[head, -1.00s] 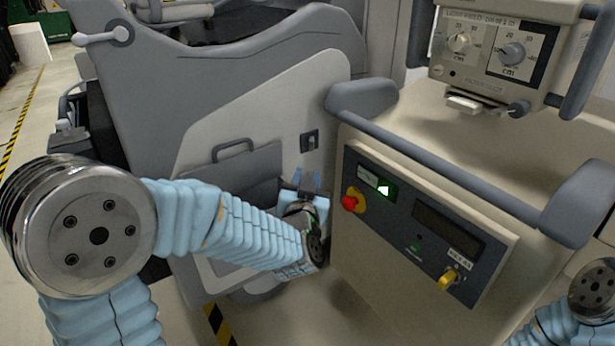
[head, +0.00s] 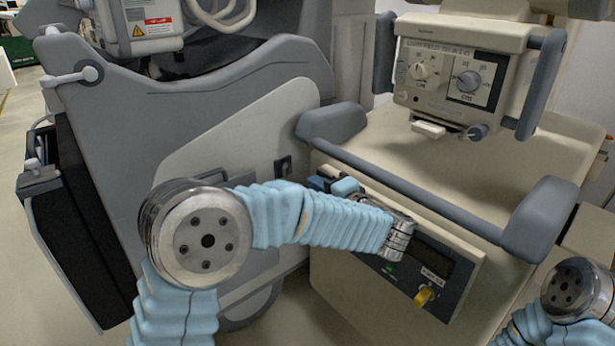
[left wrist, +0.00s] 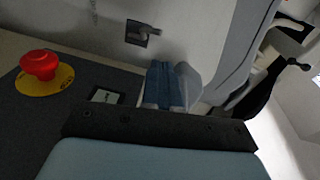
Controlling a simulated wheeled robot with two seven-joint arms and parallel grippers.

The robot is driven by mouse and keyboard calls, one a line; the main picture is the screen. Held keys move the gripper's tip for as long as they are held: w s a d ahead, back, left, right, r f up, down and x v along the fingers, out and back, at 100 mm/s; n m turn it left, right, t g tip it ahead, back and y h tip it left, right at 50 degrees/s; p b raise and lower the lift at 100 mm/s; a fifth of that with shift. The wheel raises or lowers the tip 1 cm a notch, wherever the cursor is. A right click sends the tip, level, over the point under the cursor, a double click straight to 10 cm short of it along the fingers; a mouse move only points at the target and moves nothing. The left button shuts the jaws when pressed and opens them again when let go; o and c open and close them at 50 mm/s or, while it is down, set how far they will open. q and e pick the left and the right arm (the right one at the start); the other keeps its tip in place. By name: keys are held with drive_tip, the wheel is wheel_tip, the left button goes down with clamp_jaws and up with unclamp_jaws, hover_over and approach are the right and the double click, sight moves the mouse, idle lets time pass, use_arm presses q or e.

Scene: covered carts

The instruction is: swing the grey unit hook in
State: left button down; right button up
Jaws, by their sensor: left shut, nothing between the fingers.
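The grey unit (head: 215,90) stands at the left in the head view. A small dark plate with a hook-like piece (head: 283,165) is on its pale side panel. In the left wrist view this hook (left wrist: 143,33) sticks out to the right from its plate. My left gripper (head: 320,183) is beside the plate, a little below and right of it, apart from it. Its blue fingers (left wrist: 168,85) are shut and empty, pointing toward the unit's side. My right gripper is out of view; only part of my right arm shows at the lower right.
The beige cart (head: 365,250) stands close on the right, with a grey push bar (head: 420,185) above its control panel. A red emergency button (left wrist: 40,65) is near my left gripper. A lever with a ball end (head: 75,75) is on the grey unit's far left.

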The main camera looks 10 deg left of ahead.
sight(285, 171)
use_arm(q)
drive_tip(key=b+x, duration=0.1)
drive_tip(key=x, duration=0.8)
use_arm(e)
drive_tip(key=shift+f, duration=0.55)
use_arm(q)
drive_tip(key=shift+a, duration=0.1)
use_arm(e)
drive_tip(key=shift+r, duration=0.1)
use_arm(q)
drive_tip(key=shift+s+a+m+t+h+p, duration=0.15)
drive_tip(key=shift+a+m+t+h+p, duration=0.15)
drive_tip(key=shift+m+t+h+p, duration=0.15)
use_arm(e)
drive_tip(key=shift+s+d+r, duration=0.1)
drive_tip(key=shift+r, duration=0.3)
